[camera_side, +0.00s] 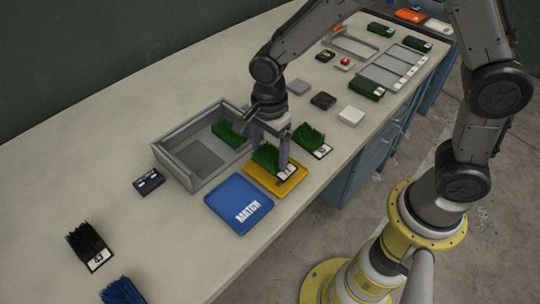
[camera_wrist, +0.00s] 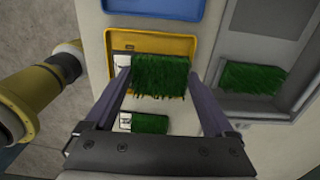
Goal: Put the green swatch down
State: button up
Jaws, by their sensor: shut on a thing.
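My gripper (camera_side: 270,146) is shut on a green turf swatch (camera_side: 266,157) with a white label at one end. In the wrist view my gripper (camera_wrist: 165,84) has its fingers on either side of this held swatch (camera_wrist: 160,76). The swatch is over the yellow tray (camera_side: 290,186), which also shows in the wrist view (camera_wrist: 187,44). I cannot tell whether it touches the tray floor. A second green swatch (camera_side: 308,137) lies on the table beside the yellow tray. A third green swatch (camera_side: 229,134) lies in the grey box (camera_side: 166,160).
A blue tray (camera_side: 226,198) marked MATCH lies left of the yellow one. A small black device (camera_side: 148,182), a black swatch (camera_side: 88,244) and a blue swatch (camera_side: 122,291) are further left. Several blocks and a divided rack (camera_side: 393,69) stand toward the right.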

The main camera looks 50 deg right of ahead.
aim_at(270, 155)
jog(key=shift+s+f, duration=0.1)
jog(key=shift+f, duration=1.05)
jog(key=shift+f, duration=0.25)
jog(key=o, duration=1.1)
jog(key=shift+f, duration=0.15)
jog(key=shift+o, duration=0.2)
notch_tip(270, 155, up, 12)
jog(key=shift+f, duration=0.1)
jog(key=s+d+r+n+t, duration=0.3)
jog(key=s+d+r+n, duration=0.4)
jog(key=d+r+n, duration=0.1)
jog(key=s+d+n+t, duration=0.2)
jog(key=s+d+n, duration=0.3)
jog(key=s+n, duration=0.5)
jog(key=shift+s+d+r+t, duration=0.2)
jog(key=shift+s+d+t, duration=0.05)
jog(key=shift+t, duration=0.05)
